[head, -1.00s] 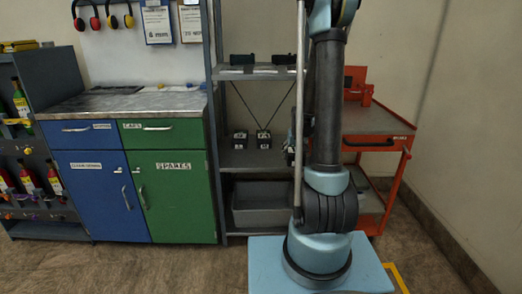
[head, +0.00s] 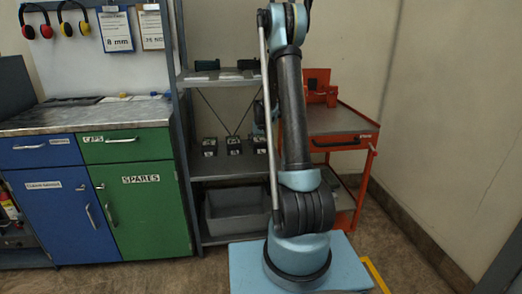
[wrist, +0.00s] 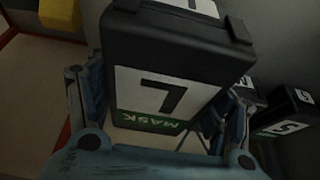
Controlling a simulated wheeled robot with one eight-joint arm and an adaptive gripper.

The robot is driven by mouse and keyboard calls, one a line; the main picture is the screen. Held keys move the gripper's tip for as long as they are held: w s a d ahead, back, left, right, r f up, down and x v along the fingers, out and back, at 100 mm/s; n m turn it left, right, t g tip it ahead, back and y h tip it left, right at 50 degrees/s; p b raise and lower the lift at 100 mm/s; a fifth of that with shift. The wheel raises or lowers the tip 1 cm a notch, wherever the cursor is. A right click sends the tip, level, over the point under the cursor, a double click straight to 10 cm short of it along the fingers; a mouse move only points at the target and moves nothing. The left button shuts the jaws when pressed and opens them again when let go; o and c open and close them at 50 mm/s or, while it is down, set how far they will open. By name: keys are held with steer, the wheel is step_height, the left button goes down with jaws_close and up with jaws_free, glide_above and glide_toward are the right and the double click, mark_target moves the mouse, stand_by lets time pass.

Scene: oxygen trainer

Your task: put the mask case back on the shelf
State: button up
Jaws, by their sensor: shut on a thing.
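A black mask case (wrist: 160,48) with a white "L" and green "MASK" label fills the middle of the wrist view, its lettering upside down. My gripper (wrist: 152,108) has a blue-grey finger on each side and is shut on it. The shelf (head: 232,167) is a grey metal rack in the head view. On its middle board stand small black cases (head: 210,147) and (head: 234,146). A similar case (head: 259,145) shows beside my arm; I cannot tell whether it is the held one. An "S" case (wrist: 285,125) stands at right in the wrist view.
A grey bin (head: 235,211) sits on the bottom board. A red trolley (head: 343,122) stands close on the right. A blue and green cabinet (head: 150,190) stands on the left.

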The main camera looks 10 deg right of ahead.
mark_target(260, 139)
steer(key=shift+w+f, duration=0.15)
steer(key=shift+w, duration=0.65)
steer(key=shift+s+f, duration=0.1)
steer(key=shift+f, duration=1.5)
steer(key=shift+f, duration=0.6)
steer(key=o, duration=1.4)
steer(key=shift+o, duration=0.2)
steer(key=shift+r, duration=0.6)
steer(key=shift+v, duration=3.75)
